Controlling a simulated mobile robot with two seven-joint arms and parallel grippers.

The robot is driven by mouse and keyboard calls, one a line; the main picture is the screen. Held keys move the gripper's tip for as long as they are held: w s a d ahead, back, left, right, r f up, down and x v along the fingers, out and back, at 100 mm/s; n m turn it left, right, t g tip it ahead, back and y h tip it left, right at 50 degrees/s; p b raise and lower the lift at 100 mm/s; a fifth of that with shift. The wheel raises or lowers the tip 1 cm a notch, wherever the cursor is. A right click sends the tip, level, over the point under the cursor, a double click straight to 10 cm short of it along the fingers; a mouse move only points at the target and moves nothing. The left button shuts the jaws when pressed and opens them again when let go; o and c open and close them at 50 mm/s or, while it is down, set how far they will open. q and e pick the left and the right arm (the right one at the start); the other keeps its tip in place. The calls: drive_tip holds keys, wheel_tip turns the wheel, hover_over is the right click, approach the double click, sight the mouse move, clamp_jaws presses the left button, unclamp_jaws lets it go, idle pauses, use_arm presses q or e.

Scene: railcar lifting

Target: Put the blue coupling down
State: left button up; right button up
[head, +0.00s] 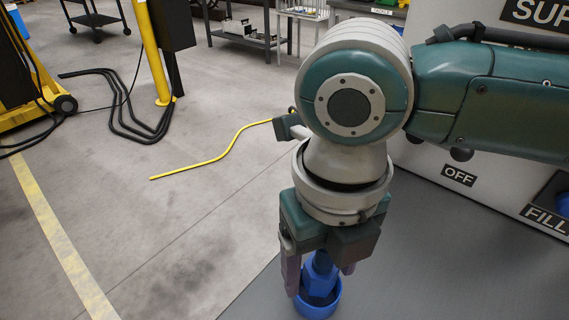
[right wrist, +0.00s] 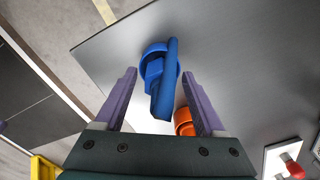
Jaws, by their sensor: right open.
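The blue coupling (head: 317,301) stands on the grey tabletop (head: 425,275), below my right gripper (head: 319,279). It has a wide round blue base with a narrower faceted body above it. In the right wrist view the blue coupling (right wrist: 153,68) lies between and just past the two purple fingers of my right gripper (right wrist: 160,76). Gaps show on both sides of it, and the fingers are open. The gripper partly hides the coupling's top in the head view. My left gripper is in neither view.
An orange round part (right wrist: 183,117) is on the tabletop near the right finger in the right wrist view. A pale panel (head: 425,170) with OFF and FILL labels stands at the right. The tabletop's left edge drops to concrete floor.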

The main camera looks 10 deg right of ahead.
wheel_tip(320, 180, up, 11)
drive_tip(key=shift+r+p, duration=0.1)
drive_tip(key=shift+p, duration=0.75)
drive_tip(key=shift+r, duration=0.6)
